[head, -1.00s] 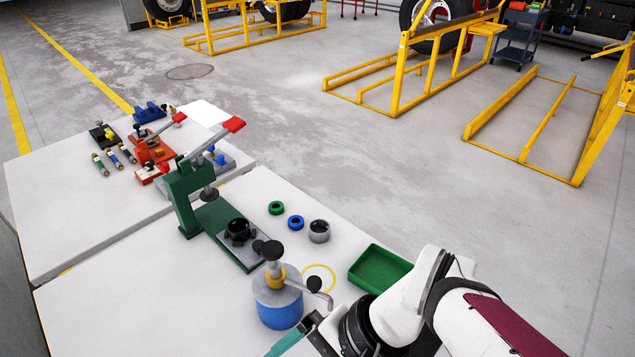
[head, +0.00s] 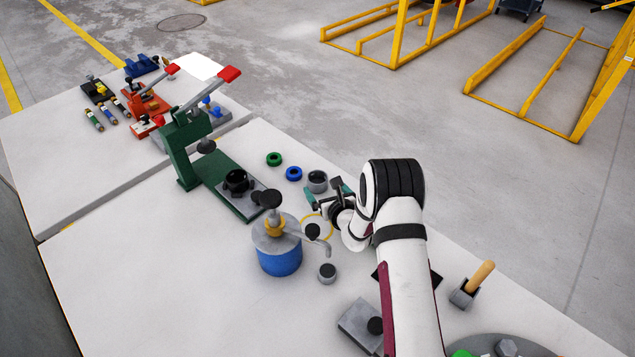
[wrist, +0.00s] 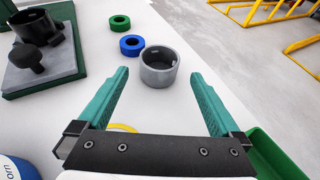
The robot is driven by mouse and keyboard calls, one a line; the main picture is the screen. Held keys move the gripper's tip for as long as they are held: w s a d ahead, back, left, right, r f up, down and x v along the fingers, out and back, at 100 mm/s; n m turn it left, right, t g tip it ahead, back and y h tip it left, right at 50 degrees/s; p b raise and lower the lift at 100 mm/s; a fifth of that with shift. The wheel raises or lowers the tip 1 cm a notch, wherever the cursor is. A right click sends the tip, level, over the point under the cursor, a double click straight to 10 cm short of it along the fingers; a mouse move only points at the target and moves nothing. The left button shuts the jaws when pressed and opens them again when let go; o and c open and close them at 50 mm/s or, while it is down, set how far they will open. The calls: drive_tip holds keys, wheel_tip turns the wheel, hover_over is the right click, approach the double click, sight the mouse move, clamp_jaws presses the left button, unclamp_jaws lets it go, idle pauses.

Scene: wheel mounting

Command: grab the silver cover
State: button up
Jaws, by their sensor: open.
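The silver cover (head: 317,181) is a short grey cylinder, hollow and open at the top, standing upright on the white table. In the wrist view the silver cover (wrist: 158,68) is just ahead of the fingertips, near the middle between them. My gripper (head: 327,196) is beside it, low over the table. In the wrist view my gripper (wrist: 160,78) shows two teal fingers spread wide with nothing between them.
A blue ring (head: 294,173) and a green ring (head: 274,159) lie left of the cover. A green press (head: 225,190) stands further left. A blue pot with a pump (head: 278,255) stands nearer. A green tray (wrist: 270,155) is right of my gripper.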

sight(315, 175)
drive_tip(key=x, duration=0.6)
drive_tip(key=shift+w+a+r, duration=0.1)
drive_tip(key=shift+w+r, duration=0.05)
drive_tip(key=shift+w, duration=0.05)
drive_tip(key=c, duration=1.5)
drive_tip(key=shift+r, duration=0.15)
